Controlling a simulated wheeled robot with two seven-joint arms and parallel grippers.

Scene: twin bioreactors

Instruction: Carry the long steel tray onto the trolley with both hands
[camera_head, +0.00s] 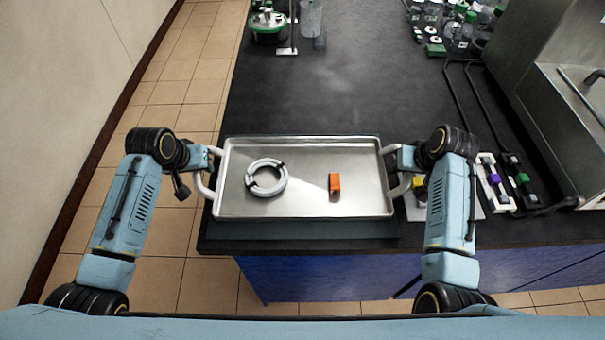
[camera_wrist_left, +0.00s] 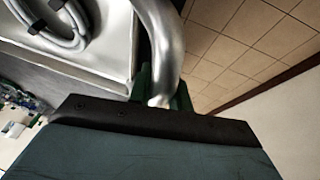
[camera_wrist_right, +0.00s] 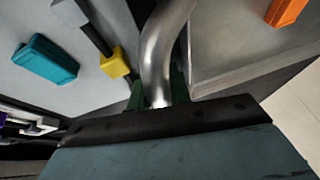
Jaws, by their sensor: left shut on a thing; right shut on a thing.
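The long steel tray (camera_head: 305,205) is at the near edge of the dark bench in the head view. It looks level, and I cannot tell whether it touches the bench. A coiled grey hose (camera_head: 266,178) with black ties and an orange block (camera_head: 334,184) lie in it. My left gripper (camera_head: 211,158) is shut on the tray's left handle, a bent metal bar (camera_wrist_left: 162,45) in the left wrist view. My right gripper (camera_head: 397,155) is shut on the right handle, which shows in the right wrist view (camera_wrist_right: 158,50). The trolley is not in view.
The dark bench (camera_head: 330,90) is clear behind the tray. Racks with coloured blocks (camera_head: 494,180) and a steel machine (camera_head: 550,90) stand right. Green-capped bottles (camera_head: 460,25) stand at the back. Open tiled floor (camera_head: 180,95) lies left, beside a wall.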

